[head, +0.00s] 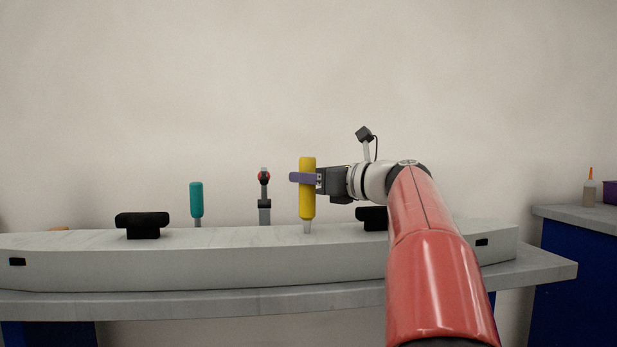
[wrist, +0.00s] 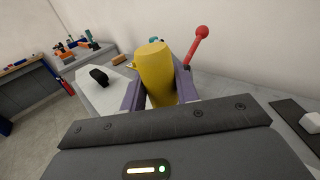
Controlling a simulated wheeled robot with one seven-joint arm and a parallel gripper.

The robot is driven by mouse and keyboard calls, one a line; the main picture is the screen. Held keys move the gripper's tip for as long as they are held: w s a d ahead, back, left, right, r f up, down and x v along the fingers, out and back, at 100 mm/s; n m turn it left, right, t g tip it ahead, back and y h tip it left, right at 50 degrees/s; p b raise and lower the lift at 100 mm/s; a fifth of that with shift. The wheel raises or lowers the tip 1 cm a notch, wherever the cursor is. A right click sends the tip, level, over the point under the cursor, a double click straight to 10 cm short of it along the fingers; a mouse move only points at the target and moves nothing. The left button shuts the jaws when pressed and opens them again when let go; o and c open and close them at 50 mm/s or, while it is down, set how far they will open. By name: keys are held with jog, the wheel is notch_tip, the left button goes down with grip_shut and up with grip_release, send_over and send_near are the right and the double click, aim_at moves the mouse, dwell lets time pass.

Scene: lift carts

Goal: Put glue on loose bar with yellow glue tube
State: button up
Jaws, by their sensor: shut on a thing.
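My gripper (head: 302,177) is shut on the yellow glue tube (head: 307,200) with its purple fingers on either side. The tube is upright with its pale nozzle pointing down. The nozzle tip overlaps the top of the long grey-white bar (head: 200,268) on the table; I cannot tell whether it touches. In the wrist view the tube (wrist: 155,66) stands between the fingers, its nozzle hidden. The bar carries black handles. No glue is visible on it.
A teal-handled tool (head: 196,200) and a red-knobbed lever (head: 264,178) stand upright at left, behind the bar. A black handle (head: 142,222) is on the bar's left part. A blue bench (head: 580,275) at right holds a bottle (head: 589,190) and a purple box.

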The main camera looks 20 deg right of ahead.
jog(key=shift+a, duration=0.1)
jog(key=shift+w+a+r+p, duration=0.2)
jog(key=shift+a+p, duration=0.1)
jog(key=shift+a, duration=0.3)
jog(key=w+a+p, duration=0.1)
jog(key=w+a, duration=0.1)
jog(key=a, duration=0.5)
jog(key=w+a+p, duration=0.2)
jog(key=a, duration=0.6)
jog(key=shift+w+a+f+p, duration=0.25)
jog(key=shift+a+p, duration=0.05)
dwell(1.8)
